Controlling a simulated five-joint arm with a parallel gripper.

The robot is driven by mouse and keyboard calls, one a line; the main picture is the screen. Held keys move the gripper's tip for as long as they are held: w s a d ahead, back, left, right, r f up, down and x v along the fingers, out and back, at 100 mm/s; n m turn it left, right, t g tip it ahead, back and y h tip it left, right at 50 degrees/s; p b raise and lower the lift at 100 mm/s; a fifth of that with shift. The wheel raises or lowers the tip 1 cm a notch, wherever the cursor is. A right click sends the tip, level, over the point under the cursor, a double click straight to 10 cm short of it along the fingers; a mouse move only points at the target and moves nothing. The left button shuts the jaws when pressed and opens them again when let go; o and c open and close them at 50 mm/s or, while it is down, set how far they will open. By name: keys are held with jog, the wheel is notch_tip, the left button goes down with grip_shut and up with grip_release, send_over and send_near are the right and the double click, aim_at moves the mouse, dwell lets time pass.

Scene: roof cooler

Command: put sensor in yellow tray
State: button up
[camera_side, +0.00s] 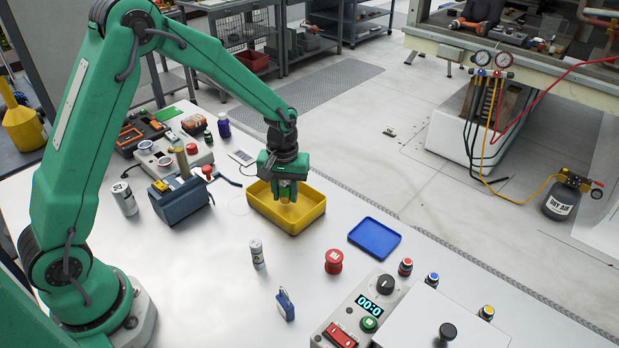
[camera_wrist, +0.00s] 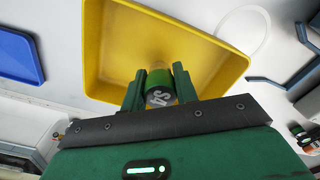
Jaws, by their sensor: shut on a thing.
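The yellow tray (camera_side: 308,221) stands on the white table below my gripper (camera_side: 288,192). In the wrist view the tray (camera_wrist: 205,45) fills the upper middle. My gripper (camera_wrist: 158,90) is shut on a small upright cylinder, apparently the sensor (camera_wrist: 159,95), with a green side and a dark end with white marks. The held sensor is over or inside the tray; I cannot tell whether it touches the floor. In the side view the fingers mostly hide it.
A blue tray (camera_side: 374,238) lies to the right of the yellow one. A red button (camera_side: 333,262), a small can (camera_side: 257,254) and a blue padlock (camera_side: 285,304) stand in front. A blue vise-like block (camera_side: 180,200) is to the left, and a control box (camera_side: 362,315) is at the front right.

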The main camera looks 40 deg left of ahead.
aim_at(284, 185)
jog(key=shift+f, duration=0.65)
jog(key=shift+f, duration=0.15)
jog(key=o, duration=1)
notch_tip(284, 185, up, 12)
jog(key=shift+f, duration=0.1)
jog(key=shift+r, duration=0.3)
